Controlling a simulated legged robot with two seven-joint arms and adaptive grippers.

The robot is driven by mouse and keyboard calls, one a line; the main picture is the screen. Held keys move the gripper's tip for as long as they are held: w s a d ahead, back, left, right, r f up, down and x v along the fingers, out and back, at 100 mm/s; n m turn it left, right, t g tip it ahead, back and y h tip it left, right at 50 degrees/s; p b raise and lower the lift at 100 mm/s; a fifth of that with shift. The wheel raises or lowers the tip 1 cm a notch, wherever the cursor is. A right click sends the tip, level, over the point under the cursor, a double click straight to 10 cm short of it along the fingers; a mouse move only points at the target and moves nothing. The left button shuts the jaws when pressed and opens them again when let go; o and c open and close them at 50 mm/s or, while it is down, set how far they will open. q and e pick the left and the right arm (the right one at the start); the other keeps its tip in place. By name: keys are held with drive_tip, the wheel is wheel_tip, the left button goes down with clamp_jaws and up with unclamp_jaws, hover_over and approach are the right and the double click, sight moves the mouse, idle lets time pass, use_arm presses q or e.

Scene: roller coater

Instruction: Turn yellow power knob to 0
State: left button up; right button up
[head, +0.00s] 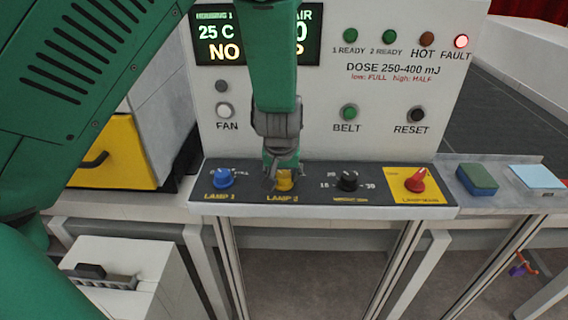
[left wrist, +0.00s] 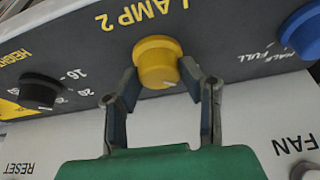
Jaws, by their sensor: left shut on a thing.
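The yellow LAMP 2 knob (head: 285,180) sits on the dark sloped strip of the control panel, largely covered by my gripper in the head view. My left gripper (head: 283,178) reaches down onto it from above. In the left wrist view the yellow knob (left wrist: 157,62) lies between the two fingertips of the left gripper (left wrist: 160,84), which is shut on it. My right gripper is not in view.
A blue LAMP 1 knob (head: 223,178) is left of the yellow one. A black knob (head: 348,180) and a red LAMP MAIN knob (head: 415,180) are to its right. A green-blue block (head: 477,179) lies at right.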

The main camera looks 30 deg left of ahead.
sight(284, 174)
use_arm(q)
drive_tip(key=shift+s+d+f+n, duration=0.1)
drive_tip(key=shift+s+f+n, duration=0.1)
drive_tip(key=shift+n, duration=0.1)
drive_tip(key=shift+p, duration=0.3)
drive_tip(key=o, duration=1.1)
drive_tip(key=shift+o, duration=0.2)
drive_tip(key=shift+w, duration=0.15)
drive_tip(key=shift+r, duration=0.1)
drive_tip(key=shift+r, duration=0.2)
wheel_tip(284, 174, up, 9)
drive_tip(key=shift+w+r, duration=0.1)
drive_tip(key=shift+r, duration=0.1)
